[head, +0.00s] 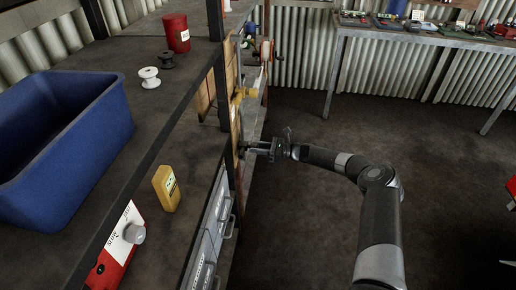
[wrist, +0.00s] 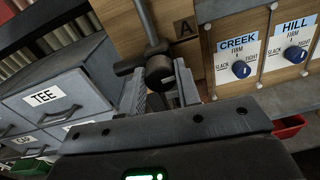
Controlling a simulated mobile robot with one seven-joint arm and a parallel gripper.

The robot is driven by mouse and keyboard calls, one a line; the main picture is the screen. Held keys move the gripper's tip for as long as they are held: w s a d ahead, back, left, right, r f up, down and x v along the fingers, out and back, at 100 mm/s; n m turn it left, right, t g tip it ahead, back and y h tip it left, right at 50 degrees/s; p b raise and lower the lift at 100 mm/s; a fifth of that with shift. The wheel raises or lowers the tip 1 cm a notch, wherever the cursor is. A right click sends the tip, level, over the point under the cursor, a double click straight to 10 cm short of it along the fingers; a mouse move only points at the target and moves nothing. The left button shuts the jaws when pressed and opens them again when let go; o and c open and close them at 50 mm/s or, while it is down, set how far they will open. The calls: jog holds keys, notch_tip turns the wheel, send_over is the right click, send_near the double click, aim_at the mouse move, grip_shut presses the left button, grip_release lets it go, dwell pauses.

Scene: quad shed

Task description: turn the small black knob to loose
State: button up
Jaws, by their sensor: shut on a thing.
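In the wrist view a small round black knob (wrist: 160,70) sits at the lower end of a grey rod, with a dark cylinder beside it on the left. My gripper (wrist: 162,86) has one finger on each side of the knob and is shut on it. The fingers hide part of the knob's lower side. No loose marking is readable near it. In the head view my gripper (head: 245,150) reaches left to the side face of the shelf unit, where the knob is too small to make out.
Two blue knobs labelled CREEK (wrist: 242,69) and HILL (wrist: 294,54) are to the right, marked slack, firm and tight. A grey TEE drawer (wrist: 55,97) is on the left.

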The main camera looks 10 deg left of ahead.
jog(key=shift+n+g, duration=0.3)
jog(key=shift+n, duration=8.3)
jog(key=o, duration=1)
jog(key=d, duration=1)
jog(key=shift+d+f, duration=0.2)
jog(key=shift+d, duration=0.2)
